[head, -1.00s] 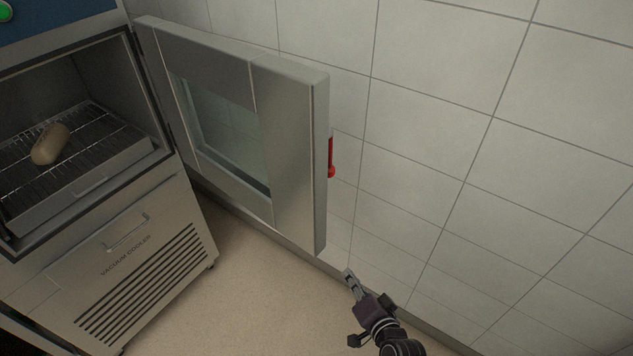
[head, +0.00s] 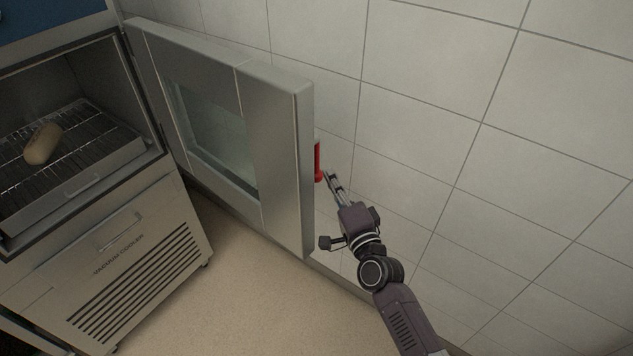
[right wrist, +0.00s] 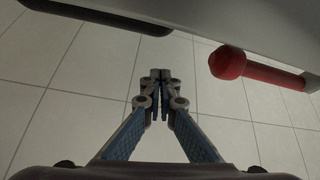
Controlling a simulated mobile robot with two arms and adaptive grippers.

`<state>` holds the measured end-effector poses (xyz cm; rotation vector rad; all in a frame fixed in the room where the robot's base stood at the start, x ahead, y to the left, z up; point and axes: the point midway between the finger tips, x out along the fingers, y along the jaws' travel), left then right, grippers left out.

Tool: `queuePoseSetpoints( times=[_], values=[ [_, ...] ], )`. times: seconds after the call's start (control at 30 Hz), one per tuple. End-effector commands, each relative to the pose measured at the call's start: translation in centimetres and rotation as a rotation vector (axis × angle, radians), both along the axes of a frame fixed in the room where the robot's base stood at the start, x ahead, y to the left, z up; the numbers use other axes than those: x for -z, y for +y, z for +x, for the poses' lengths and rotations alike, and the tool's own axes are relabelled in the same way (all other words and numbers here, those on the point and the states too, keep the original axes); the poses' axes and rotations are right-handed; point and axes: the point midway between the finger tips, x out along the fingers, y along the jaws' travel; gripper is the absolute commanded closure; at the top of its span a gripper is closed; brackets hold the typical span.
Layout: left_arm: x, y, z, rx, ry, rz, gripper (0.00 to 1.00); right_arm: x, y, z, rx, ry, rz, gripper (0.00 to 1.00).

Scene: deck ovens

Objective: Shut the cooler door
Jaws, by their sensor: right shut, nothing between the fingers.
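The cooler door (head: 278,150) is a steel door with a window, and it stands wide open, out from the vacuum cooler (head: 125,235) towards the tiled wall. Its red handle (head: 318,162) shows at the door's outer edge, on the wall side. My right gripper (head: 330,177) is shut and empty, close beside the handle's lower end, between door and wall. In the right wrist view the shut fingers (right wrist: 160,75) point along the door, with the red handle (right wrist: 255,70) to their right and apart from them. My left gripper is not in view.
A loaf (head: 43,143) lies on a wire rack in a tray (head: 85,190) inside the open cooler chamber. The tiled wall (head: 430,130) is close behind the door and my right arm. The floor (head: 250,300) in front of the cooler is clear.

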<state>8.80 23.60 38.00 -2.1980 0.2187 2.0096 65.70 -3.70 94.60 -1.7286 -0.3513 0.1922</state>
Motion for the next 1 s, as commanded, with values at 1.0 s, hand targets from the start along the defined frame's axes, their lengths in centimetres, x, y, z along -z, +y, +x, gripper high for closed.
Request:
queuePoseSetpoints(
  times=[1.0],
  values=[
    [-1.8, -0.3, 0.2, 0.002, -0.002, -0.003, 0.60, 0.8, 3.8, -2.2, 0.015, 0.004, 0.002, 1.00]
  ],
)
